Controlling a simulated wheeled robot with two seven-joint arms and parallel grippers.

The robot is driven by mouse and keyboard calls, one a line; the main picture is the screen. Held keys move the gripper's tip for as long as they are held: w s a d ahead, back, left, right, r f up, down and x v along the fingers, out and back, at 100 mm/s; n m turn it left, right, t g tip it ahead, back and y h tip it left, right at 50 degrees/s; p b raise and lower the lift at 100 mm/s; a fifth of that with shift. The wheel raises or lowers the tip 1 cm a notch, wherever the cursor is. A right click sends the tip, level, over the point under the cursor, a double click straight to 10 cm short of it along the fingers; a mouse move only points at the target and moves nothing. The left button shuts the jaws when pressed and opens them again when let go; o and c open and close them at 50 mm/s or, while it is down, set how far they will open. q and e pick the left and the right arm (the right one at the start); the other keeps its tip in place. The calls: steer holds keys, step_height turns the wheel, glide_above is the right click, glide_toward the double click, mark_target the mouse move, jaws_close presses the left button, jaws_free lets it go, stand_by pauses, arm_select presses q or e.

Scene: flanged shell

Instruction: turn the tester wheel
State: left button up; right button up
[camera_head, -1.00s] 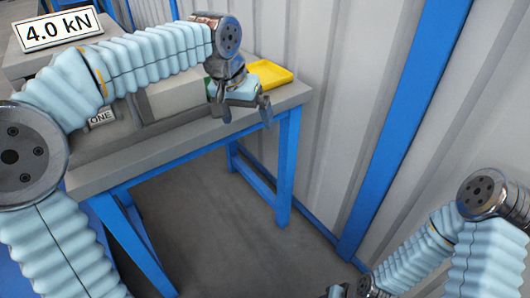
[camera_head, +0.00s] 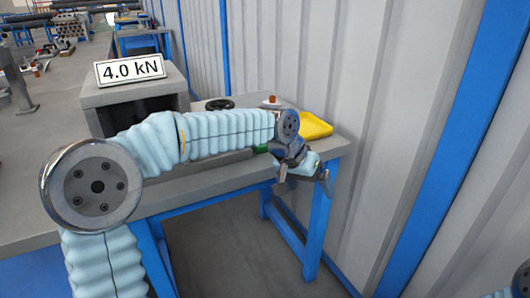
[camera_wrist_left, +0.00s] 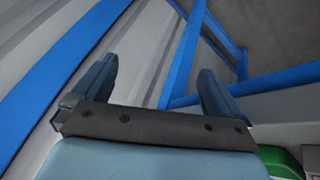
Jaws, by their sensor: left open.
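The tester wheel appears to be the black ring (camera_head: 220,104) on the bench, seen low behind my left forearm in the head view; its lower part is hidden. The grey tester housing (camera_head: 135,108) with the "4.0 kN" sign (camera_head: 130,70) stands to its left. My left gripper (camera_head: 304,184) is open and empty, at the bench's front right edge, well to the right of the wheel and nearer to me. In the left wrist view, nothing is between its fingers (camera_wrist_left: 155,80). My right gripper is out of view.
A green item (camera_head: 262,149) is partly hidden by my left arm. A ribbed wall (camera_head: 390,130) closes off the right. Open floor (camera_head: 225,250) lies below the bench.

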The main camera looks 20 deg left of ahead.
arm_select(q)
steer(key=w+d+r+t+h, duration=0.3)
steer(key=w+d+r+t, duration=0.2)
steer(key=d+r, duration=0.15)
steer(key=w+a+r+n+t+y+b, duration=0.1)
steer(key=w+a+r+n+t+y, duration=0.25)
steer(key=r+t, duration=0.55)
steer(key=n+g+y, duration=0.8)
steer(key=n+y, duration=0.2)
steer(key=y, duration=0.8)
glide_toward(222, 105)
steer(key=x, duration=1)
steer(key=shift+f, duration=0.3)
